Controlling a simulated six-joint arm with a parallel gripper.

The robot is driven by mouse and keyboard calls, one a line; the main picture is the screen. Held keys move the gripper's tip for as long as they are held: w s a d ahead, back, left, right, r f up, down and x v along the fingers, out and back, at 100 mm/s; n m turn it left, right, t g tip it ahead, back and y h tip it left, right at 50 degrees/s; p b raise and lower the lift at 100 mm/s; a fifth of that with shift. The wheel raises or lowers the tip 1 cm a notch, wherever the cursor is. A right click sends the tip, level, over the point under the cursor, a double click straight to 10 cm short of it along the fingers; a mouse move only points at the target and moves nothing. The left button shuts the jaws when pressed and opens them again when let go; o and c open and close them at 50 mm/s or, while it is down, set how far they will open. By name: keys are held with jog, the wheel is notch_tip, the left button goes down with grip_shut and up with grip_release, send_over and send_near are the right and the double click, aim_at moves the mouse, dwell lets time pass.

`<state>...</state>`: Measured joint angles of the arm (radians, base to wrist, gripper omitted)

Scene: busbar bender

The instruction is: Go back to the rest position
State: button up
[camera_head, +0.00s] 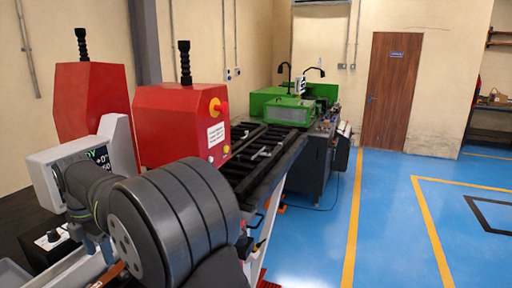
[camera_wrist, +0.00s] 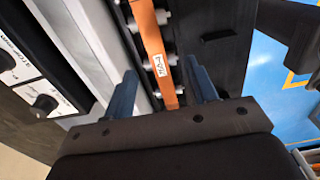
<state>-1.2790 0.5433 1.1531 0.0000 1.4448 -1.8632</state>
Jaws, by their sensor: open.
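My gripper (camera_wrist: 162,88) shows in the wrist view with its two blue fingers spread wide. A flat copper busbar (camera_wrist: 149,38) with a white label runs between the fingers in the picture, with gaps on both sides. I cannot tell how far below the fingertips it lies. Several pale rollers or pins sit along the bar's right side. In the head view my large dark arm link hides most of the gripper; a bluish finger part (camera_head: 96,246) shows beside a short piece of the copper bar (camera_head: 108,273).
Two red machine housings (camera_head: 172,125) stand close behind my arm. A grey-white display unit (camera_head: 47,172) is at left. A control panel with black knobs (camera_wrist: 44,103) lies left of the fingers. A black roller table (camera_head: 262,160) leads to a green machine (camera_head: 275,105). Blue floor (camera_head: 395,235) at right is clear.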

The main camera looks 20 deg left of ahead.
jog(key=s+d+r, duration=0.1)
jog(key=d+r, duration=0.1)
jog(key=d, duration=1.7)
jog(key=s+a+f, duration=0.3)
jog(key=s+a, duration=0.1)
jog(key=shift+f, duration=0.15)
